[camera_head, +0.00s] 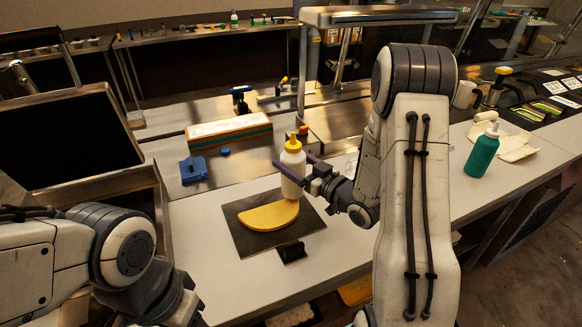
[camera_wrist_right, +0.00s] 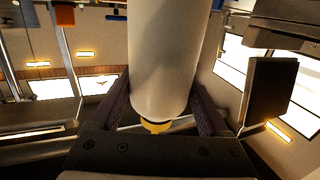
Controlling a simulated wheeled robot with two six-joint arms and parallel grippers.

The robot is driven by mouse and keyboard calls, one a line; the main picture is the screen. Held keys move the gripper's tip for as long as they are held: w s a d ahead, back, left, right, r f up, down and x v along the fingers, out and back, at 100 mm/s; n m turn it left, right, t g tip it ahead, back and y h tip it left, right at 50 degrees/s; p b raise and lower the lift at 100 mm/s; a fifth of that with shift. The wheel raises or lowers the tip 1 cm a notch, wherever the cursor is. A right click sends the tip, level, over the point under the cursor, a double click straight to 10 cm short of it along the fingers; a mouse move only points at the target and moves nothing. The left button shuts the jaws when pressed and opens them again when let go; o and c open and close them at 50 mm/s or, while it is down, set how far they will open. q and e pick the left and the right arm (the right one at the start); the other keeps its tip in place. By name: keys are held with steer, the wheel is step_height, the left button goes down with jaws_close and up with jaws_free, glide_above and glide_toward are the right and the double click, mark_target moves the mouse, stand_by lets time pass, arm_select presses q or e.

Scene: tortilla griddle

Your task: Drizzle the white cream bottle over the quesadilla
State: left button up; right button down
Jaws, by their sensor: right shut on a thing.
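The white cream bottle (camera_head: 291,172) has a yellow cap and stands upright in the head view, cap up. My right gripper (camera_head: 293,166) is shut around its body, above the far right edge of the quesadilla. The yellow folded quesadilla (camera_head: 268,216) lies on a flat dark plate (camera_head: 245,240). I cannot tell whether the bottle's base touches anything. In the right wrist view the white bottle (camera_wrist_right: 165,55) sits between both fingers, with its yellow cap partly showing. My left arm shows at the lower left, but its fingers are out of frame.
A black block (camera_head: 291,251) sits at the plate's front edge. A green bottle (camera_head: 482,152) stands on the right of the counter. A long box (camera_head: 229,131) and a blue item (camera_head: 194,170) lie behind. The pale counter (camera_head: 200,238) left of the plate is clear.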

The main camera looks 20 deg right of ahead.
steer(key=shift+w+d+f+n+b, duration=0.15)
steer(key=shift+d+f+n+b, duration=0.1)
steer(key=shift+d+n+b, duration=0.3)
steer(key=w+d+r+n+b, duration=0.2)
steer(key=d+n+b, duration=0.9)
steer(key=n, duration=0.8)
steer(key=shift+w+d+r, duration=0.2)
steer(key=shift+d+r, duration=0.15)
steer(key=shift+d, duration=0.75)
steer(key=c, duration=0.7)
jaws_free()
steer(key=shift+d+f+m, duration=0.15)
steer(key=shift+d+m, duration=0.05)
steer(key=shift+m, duration=0.05)
steer(key=f+m+p, duration=0.1)
steer(key=m+p, duration=0.1)
steer(key=m, duration=0.1)
steer(key=shift+f+m+p, duration=0.2)
steer(key=shift+m+p, duration=0.1)
steer(key=shift+p, duration=0.05)
jaws_close()
steer(key=s+a+m+p, duration=0.2)
steer(key=a+m+p, duration=0.5)
steer(key=m+p, duration=0.5)
steer(key=m, duration=0.4)
steer(key=shift+s+a+f, duration=0.2)
steer(key=shift+s+f, duration=0.1)
steer(key=shift+s, duration=0.1)
